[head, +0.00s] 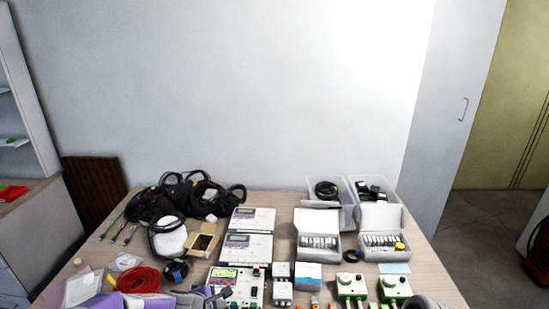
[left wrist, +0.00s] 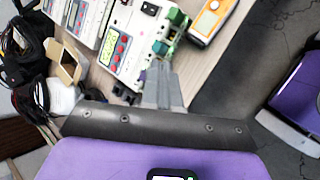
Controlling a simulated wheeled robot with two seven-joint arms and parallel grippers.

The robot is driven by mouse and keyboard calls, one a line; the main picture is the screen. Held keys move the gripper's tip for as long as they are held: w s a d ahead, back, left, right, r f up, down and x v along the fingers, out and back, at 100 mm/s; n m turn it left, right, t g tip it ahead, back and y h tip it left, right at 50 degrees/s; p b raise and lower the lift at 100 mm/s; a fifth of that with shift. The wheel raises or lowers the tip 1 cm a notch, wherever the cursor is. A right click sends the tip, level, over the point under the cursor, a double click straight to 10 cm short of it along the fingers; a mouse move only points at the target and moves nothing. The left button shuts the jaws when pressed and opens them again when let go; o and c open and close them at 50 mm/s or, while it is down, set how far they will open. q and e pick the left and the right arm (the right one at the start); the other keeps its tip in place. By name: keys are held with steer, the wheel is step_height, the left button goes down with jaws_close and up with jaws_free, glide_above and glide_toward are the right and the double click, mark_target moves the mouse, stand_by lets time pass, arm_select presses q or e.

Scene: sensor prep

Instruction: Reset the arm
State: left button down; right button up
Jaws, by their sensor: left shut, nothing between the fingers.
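My left gripper (head: 218,295) is at the bottom edge of the head view, in front of the nearest controller box, with its purple and grey arm coming in from the left. In the left wrist view its fingers (left wrist: 160,72) are together with nothing between them. They point toward the controller box with a green display (left wrist: 118,45), which shows in the head view (head: 238,284) too. I cannot tell whether the fingertips touch it. My right gripper cannot be made out in either view.
The table (head: 275,203) is crowded. Black cables (head: 187,195), a red strap (head: 138,280) and a small open box (head: 203,242) lie left. Two open white boxes (head: 381,222) and clear bins (head: 331,190) stand right. An orange meter (left wrist: 212,18) lies beside the controller box.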

arm_select(q)
steer(key=s+d+f+m+g+y+b, duration=0.1)
steer(key=s+f+m+g+b, duration=0.15)
steer(key=s+f+m, duration=0.6)
steer(key=s+f+m+g+b, duration=0.25)
steer(key=s+f, duration=0.35)
steer(key=f, duration=0.8)
steer(key=s+d+f+m, duration=0.2)
steer(key=s+f+m, duration=0.1)
steer(key=s, duration=0.2)
steer(key=s+d+f+m+g+h+b, duration=0.1)
steer(key=s+d+f+m, duration=0.2)
steer(key=s, duration=0.2)
steer(key=shift+d+f+h, duration=0.2)
steer(key=shift+f+h, duration=0.1)
arm_select(e)
step_height(320, 180, down, 6)
steer(key=shift+w+f, duration=0.25)
steer(key=shift+w, duration=0.05)
